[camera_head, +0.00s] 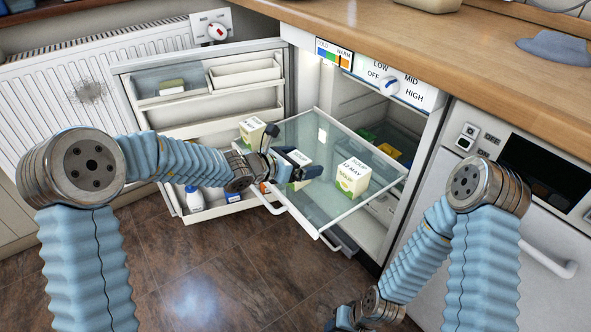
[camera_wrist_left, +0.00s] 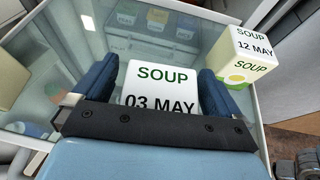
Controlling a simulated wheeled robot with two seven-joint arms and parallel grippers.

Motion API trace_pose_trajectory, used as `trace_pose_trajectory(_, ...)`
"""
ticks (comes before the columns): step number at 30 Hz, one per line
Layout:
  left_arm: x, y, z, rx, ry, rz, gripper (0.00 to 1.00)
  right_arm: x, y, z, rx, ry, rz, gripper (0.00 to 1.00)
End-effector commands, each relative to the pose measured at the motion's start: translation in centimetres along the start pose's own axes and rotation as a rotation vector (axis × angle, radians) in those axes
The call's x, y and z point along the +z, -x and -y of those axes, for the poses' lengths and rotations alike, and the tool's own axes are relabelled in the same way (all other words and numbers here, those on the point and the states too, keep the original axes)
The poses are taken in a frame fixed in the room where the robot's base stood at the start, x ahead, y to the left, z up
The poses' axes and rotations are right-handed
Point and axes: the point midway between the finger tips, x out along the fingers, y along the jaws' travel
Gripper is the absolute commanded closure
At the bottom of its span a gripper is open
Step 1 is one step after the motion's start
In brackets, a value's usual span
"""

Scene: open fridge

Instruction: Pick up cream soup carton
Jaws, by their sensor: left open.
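Three pale soup cartons stand on the pulled-out glass shelf (camera_head: 300,135). The middle carton (camera_head: 301,159), marked "SOUP 03 MAY" in the left wrist view (camera_wrist_left: 160,88), is between the two blue fingers of my open left gripper (camera_head: 302,167). I cannot tell whether the fingers touch it. The right carton (camera_head: 353,178) reads "SOUP 12 MAY" and also shows at the upper right of the left wrist view (camera_wrist_left: 248,58). The left carton (camera_head: 251,131) stands near the shelf's left corner. Which one is cream soup is not clear. My right gripper (camera_head: 343,318) is low at the bottom edge, its jaws unclear.
Yellow and green items (camera_head: 385,150) lie inside below the shelf. A wooden counter (camera_head: 480,50) runs above, an oven (camera_head: 530,185) is at right.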

Motion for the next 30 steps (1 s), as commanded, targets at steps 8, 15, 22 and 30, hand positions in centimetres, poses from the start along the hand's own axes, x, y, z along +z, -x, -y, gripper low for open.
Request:
trace_pose_trajectory(8, 0.0, 0.0, 0.0, 0.000, 0.000, 0.000, 0.16, 0.0, 0.0, 0.0, 0.000, 0.000, 0.000, 0.57)
trace_pose_trajectory(15, 0.0, 0.0, 0.0, 0.000, 0.000, 0.000, 0.53, 0.0, 0.0, 0.0, 0.000, 0.000, 0.000, 0.57)
trace_pose_trajectory(22, 0.1, 0.0, 0.0, 0.000, 0.000, 0.002, 0.67, 0.0, 0.0, 0.0, 0.000, 0.000, 0.000, 0.57)
trace_pose_trajectory(30, 1.2, 0.5, 0.0, 0.000, -0.001, 0.003, 0.67, 0.1, 0.3, 0.2, -0.001, 0.001, 0.001, 0.57)
